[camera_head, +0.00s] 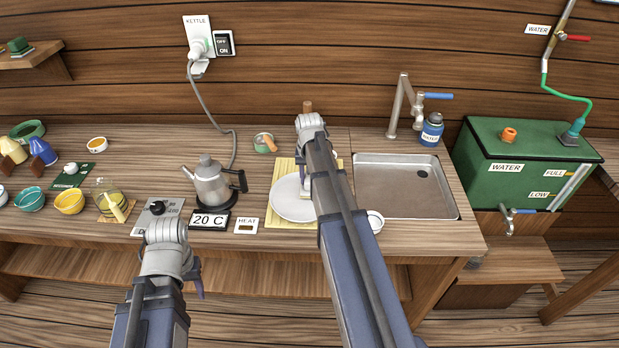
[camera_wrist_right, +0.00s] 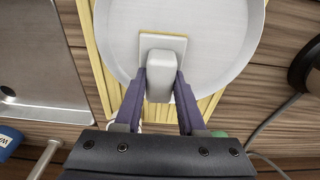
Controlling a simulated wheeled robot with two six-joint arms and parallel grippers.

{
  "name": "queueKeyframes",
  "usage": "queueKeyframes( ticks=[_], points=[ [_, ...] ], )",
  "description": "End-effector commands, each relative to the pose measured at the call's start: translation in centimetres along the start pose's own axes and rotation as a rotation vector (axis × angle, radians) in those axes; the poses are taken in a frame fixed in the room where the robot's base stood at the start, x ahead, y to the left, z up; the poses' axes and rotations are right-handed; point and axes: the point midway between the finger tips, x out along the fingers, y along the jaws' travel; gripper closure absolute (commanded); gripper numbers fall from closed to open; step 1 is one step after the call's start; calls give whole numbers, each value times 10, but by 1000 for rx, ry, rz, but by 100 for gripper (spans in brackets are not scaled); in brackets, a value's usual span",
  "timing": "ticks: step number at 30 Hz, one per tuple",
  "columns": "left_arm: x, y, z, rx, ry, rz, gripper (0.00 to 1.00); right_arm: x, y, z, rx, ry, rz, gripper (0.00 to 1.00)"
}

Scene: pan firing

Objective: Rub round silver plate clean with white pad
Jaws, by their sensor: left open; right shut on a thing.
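The round silver plate (camera_head: 290,203) lies on a yellow slatted mat (camera_head: 284,166) left of the sink. In the right wrist view the plate (camera_wrist_right: 218,50) is pale and shows no clear dirt. My right gripper (camera_wrist_right: 161,88) is shut on the pale grip of the white pad (camera_wrist_right: 149,43). The pad is over the plate's inner face near its edge and looks flat against it; firm contact cannot be told. In the head view my right arm hides the pad and part of the plate. My left gripper (camera_head: 197,280) is open and empty, low in front of the counter.
The sink (camera_head: 400,202) and a blue bottle (camera_head: 432,129) are right of the plate. A kettle (camera_head: 210,182) with a cord stands left, behind 20 C and heat signs. A small white bowl (camera_head: 375,221) sits close to my right arm. Several bowls crowd the far left.

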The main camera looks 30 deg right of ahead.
Motion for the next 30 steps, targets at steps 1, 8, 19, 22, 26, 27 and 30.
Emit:
queueKeyframes(
  ticks=[1,8,19,22,26,27,30],
  points=[
    [-5,0,0,0,0,0,50,-5,0,-1,0,0,0,100],
    [-24,-2,1,0,0,0,50,-24,0,-3,0,0,0,100],
    [-48,-5,3,0,0,0,50,-48,0,-6,0,0,0,100],
    [-48,-5,3,0,0,0,50,-48,0,-6,0,0,0,100],
    [-47,-4,3,0,0,0,50,-47,0,-6,0,0,0,100],
    [-47,-4,3,0,0,0,50,-47,0,-6,0,0,0,100],
    [-47,-4,3,0,0,0,50,-47,0,-6,0,0,0,100]
  ],
)
